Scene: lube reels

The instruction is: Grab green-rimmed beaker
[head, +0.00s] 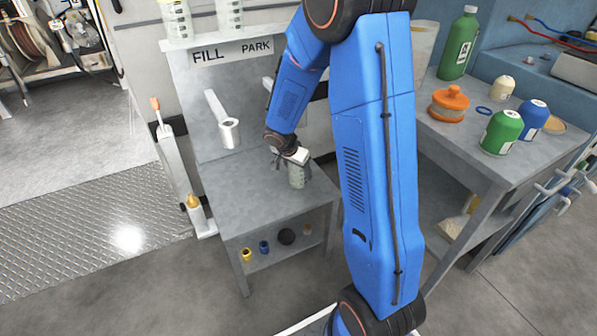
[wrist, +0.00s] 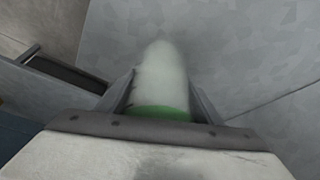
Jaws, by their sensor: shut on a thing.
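The green-rimmed beaker (wrist: 160,88) is a whitish translucent vessel with a green band at its near end in the wrist view. It sits between the two fingers of my gripper (wrist: 160,100), which are shut on it. In the head view the beaker (head: 297,175) is small and partly hidden under my gripper (head: 293,166), at the grey stand under the PARK label. I cannot tell whether its base touches the stand's surface.
The grey stand (head: 230,185) has a FILL spout (head: 229,130) at left and a lower shelf with small caps. More beakers (head: 177,18) stand on top of its panel. The right bench (head: 465,150) holds green bottles (head: 502,132), a blue bottle and an orange-lidded jar (head: 449,104).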

